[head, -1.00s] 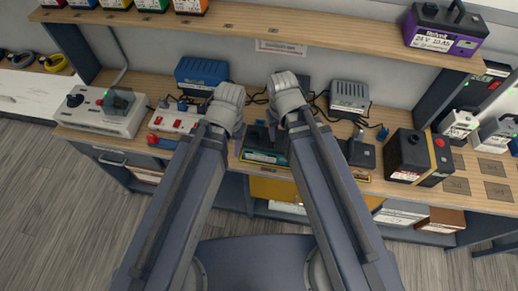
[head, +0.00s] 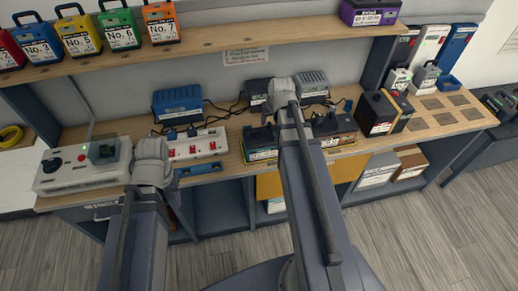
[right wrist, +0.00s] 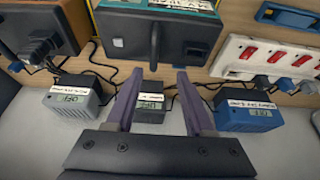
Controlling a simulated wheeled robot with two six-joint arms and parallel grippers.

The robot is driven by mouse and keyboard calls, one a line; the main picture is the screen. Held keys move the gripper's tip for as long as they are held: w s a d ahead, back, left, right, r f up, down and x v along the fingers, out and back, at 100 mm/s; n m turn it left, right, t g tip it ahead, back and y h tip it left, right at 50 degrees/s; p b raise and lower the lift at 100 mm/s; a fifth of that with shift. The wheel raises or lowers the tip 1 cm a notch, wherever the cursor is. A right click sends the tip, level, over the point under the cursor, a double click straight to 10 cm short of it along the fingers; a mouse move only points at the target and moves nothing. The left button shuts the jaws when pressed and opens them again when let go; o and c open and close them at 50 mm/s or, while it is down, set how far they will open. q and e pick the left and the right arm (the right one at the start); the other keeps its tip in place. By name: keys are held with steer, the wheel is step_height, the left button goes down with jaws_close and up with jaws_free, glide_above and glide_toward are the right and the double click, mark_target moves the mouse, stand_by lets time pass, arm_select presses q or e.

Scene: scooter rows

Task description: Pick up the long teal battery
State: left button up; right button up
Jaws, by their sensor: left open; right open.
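A dark battery with a teal front, likely the long teal battery (head: 259,144), stands on the bench, partly hidden by my right arm. In the right wrist view the dark battery (right wrist: 158,36) with a teal strip along its top edge lies beyond the fingers. My right gripper (right wrist: 157,77) is open and empty; its fingers point at the battery's near side with a gap. In the head view my right gripper (head: 281,92) is above and behind the battery, its fingers hidden. My left gripper (head: 152,160) is open beside the white power strip, near the bench's front edge.
A white power strip (head: 195,147) with red switches is left of the battery, a dark orange-sided battery (head: 336,126) right. Chargers (head: 178,104) with cables stand behind. A shelf (head: 200,55) with coloured batteries runs above. A grey test unit (head: 85,165) is at the left.

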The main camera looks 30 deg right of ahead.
mark_target(272, 127)
steer(key=shift+w+d+f, duration=0.1)
steer(key=shift+d+f, duration=0.1)
steer(key=shift+f, duration=0.15)
steer(key=b+x, duration=0.2)
steer(key=shift+a+f+b, duration=0.1)
steer(key=shift+b, duration=0.2)
steer(key=b+x, duration=0.4)
steer(key=shift+s+d+f, duration=0.25)
steer(key=shift+d+f, duration=0.1)
steer(key=shift+f, duration=0.1)
steer(key=shift+w+f+b, duration=0.15)
steer(key=shift+f+b, duration=0.1)
steer(key=shift+b, duration=0.25)
steer(key=shift+r, duration=0.1)
jaws_close()
